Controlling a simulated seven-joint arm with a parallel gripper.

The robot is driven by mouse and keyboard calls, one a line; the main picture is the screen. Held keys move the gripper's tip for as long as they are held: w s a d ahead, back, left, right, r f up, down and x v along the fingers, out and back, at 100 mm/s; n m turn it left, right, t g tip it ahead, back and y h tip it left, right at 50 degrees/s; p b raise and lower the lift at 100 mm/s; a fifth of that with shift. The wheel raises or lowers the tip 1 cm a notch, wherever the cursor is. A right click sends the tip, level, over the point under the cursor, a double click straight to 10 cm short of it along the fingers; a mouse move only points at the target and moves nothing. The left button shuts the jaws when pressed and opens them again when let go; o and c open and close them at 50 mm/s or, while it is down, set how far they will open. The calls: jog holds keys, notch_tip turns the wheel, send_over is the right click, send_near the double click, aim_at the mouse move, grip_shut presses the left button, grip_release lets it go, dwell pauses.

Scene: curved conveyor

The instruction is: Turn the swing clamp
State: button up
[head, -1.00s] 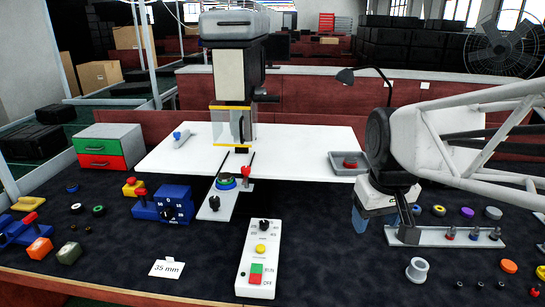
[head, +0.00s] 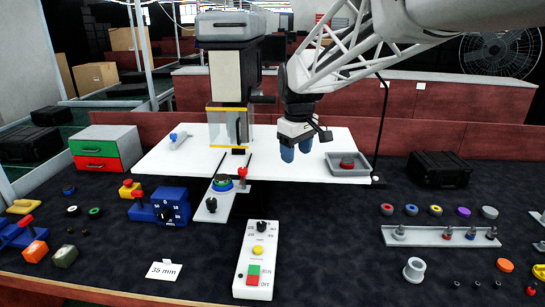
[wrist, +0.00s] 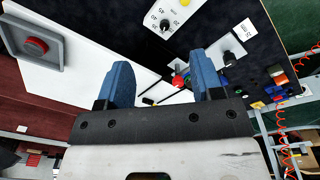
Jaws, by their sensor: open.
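The swing clamp appears to be the small red-topped post (head: 242,172) beside a round blue and green part (head: 222,182) on a grey plate (head: 205,215) at the front edge of the white table. In the wrist view the red top (wrist: 178,82) shows between my fingers, small and partly crowded by neighbouring parts. My gripper (head: 296,150) is above the white table, to the right of the clamp and apart from it. Its two blue fingers are spread and empty; they also show in the wrist view (wrist: 161,70).
A grey tray with a red button (head: 347,164) lies right of my gripper. A machine head (head: 231,75) with a clear yellow-edged guard (head: 230,124) stands behind the clamp. A white control box (head: 256,268) lies in front. The white tabletop (head: 280,172) below my gripper is mostly clear.

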jog(key=w+a+f+n, duration=0.3)
jog(key=w+a, duration=0.6)
jog(key=n+g, duration=0.1)
jog(key=n, duration=0.1)
send_over(243, 169)
notch_tip(243, 169, down, 3)
jog(key=shift+w+f, duration=0.15)
jog(key=shift+f, duration=0.1)
jog(key=shift+f, duration=3.8)
jog(key=shift+c, duration=0.3)
jog(key=c, duration=0.9)
jog(key=shift+o, duration=0.2)
